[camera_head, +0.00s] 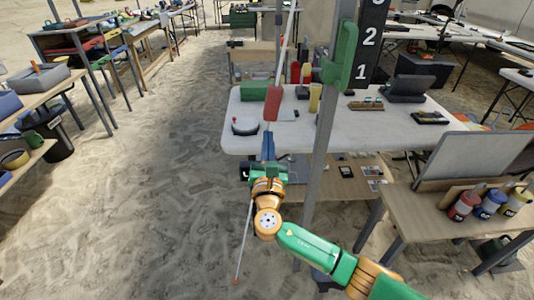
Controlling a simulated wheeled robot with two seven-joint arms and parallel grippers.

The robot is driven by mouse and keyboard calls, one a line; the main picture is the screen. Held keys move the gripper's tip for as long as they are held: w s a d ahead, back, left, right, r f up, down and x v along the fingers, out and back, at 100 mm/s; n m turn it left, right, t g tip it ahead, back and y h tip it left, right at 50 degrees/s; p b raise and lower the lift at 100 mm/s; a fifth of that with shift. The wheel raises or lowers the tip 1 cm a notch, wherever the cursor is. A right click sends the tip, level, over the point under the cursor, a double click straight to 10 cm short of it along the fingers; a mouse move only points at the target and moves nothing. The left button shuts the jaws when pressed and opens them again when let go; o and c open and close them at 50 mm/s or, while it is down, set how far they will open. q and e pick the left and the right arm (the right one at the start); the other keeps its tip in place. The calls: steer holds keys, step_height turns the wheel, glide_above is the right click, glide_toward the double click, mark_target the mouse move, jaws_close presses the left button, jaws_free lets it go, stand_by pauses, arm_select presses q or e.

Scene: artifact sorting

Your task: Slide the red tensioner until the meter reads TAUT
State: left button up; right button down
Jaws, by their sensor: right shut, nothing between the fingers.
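A red tensioner (273,103) sits on a pale, slanted line (287,45) that runs from the top of the view down to a small red end near the sand. My right gripper (268,147) is shut and empty, just below the tensioner; whether it touches the tensioner I cannot tell. The gripper and wrist hide part of the line. No reading TAUT is legible in this view. My left gripper is not in view.
A grey post (323,135) with a green bracket (342,56) and a black numbered board (369,42) stands right of the line. A white table (400,132) holding small items is behind. Bottles (464,205) stand on a wooden table at right. Open sand (150,200) lies left.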

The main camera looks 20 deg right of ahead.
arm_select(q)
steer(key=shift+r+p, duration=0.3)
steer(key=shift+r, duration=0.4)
arm_select(e)
steer(key=shift+s+d+r, duration=0.1)
steer(key=shift+r, duration=0.45)
steer(key=shift+s+d+r, duration=0.1)
steer(key=shift+r, duration=0.45)
steer(key=shift+f, duration=0.1)
